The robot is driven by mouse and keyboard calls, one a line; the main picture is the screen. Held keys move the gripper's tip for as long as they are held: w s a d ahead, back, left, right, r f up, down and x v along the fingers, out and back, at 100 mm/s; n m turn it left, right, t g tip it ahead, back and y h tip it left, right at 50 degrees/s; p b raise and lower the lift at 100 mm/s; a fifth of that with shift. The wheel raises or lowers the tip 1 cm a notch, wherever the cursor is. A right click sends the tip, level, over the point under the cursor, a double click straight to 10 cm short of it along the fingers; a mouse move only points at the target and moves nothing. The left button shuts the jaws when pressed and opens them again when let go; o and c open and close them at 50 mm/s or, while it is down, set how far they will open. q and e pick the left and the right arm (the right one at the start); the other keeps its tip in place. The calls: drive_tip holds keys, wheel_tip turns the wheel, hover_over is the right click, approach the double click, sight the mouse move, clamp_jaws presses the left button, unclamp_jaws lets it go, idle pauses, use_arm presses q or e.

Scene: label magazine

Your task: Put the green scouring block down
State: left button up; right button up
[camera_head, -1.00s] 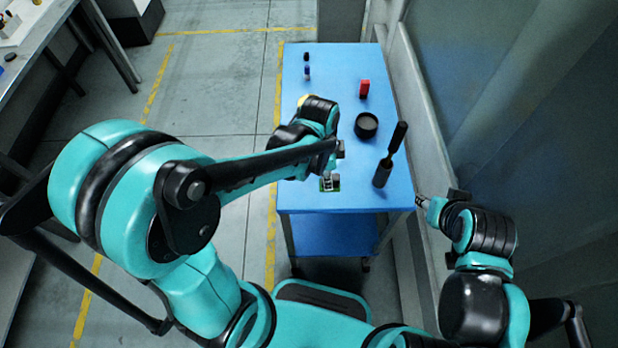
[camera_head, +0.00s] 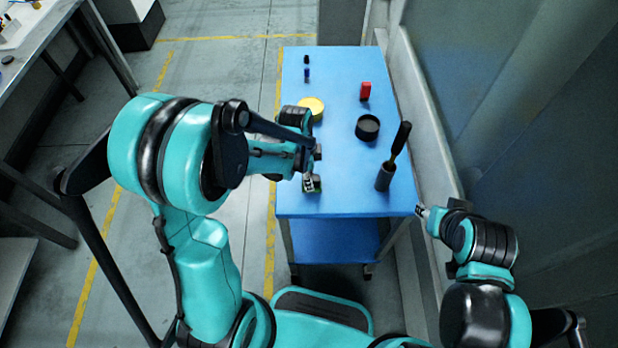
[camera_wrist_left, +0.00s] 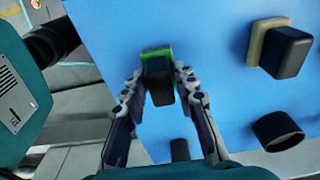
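The green scouring block (camera_head: 313,188) shows as a small green patch with a dark upper part at my left gripper, over the front left part of the blue table. In the left wrist view the green block (camera_wrist_left: 157,52), with its black upper part, sits between the two fingertips of my left gripper (camera_wrist_left: 158,82), which close in on both sides. I cannot tell whether the block touches the table. My left gripper (camera_head: 311,180) partly hides it. My right gripper (camera_head: 424,211) is beside the table's front right corner; its finger opening is too small to judge.
The blue table (camera_head: 340,205) also carries a dark cylinder with a brush (camera_head: 385,177), a black bowl (camera_head: 367,128), a red item (camera_head: 365,91), a yellow disc (camera_head: 315,106) and small dark and blue items. The wrist view shows a beige-based black block (camera_wrist_left: 285,50). The front middle is clear.

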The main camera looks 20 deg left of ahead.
use_arm(q)
drive_tip(key=shift+o, duration=0.6)
drive_tip(key=shift+f, duration=0.15)
drive_tip(key=r+p, duration=0.1)
drive_tip(key=r, duration=0.3)
drive_tip(key=r+p, duration=0.1)
drive_tip(key=r, duration=0.2)
drive_tip(key=shift+w+a+r+p, duration=0.1)
drive_tip(key=shift+a+r+p, duration=0.1)
drive_tip(key=shift+r+p, duration=0.2)
drive_tip(key=s+a+r+n+t, duration=0.2)
drive_tip(key=s+r+n+t, duration=0.1)
drive_tip(key=s+r+n, duration=0.2)
drive_tip(key=s+a+r+n+t+y, duration=0.1)
drive_tip(key=s+a+r+n+t, duration=0.1)
drive_tip(key=s+r+n, duration=0.3)
drive_tip(key=shift+s+a+r+n+t, duration=0.2)
drive_tip(key=shift+r+n+t, duration=0.5)
drive_tip(key=shift+n, duration=1.7)
drive_tip(key=shift+f, duration=0.25)
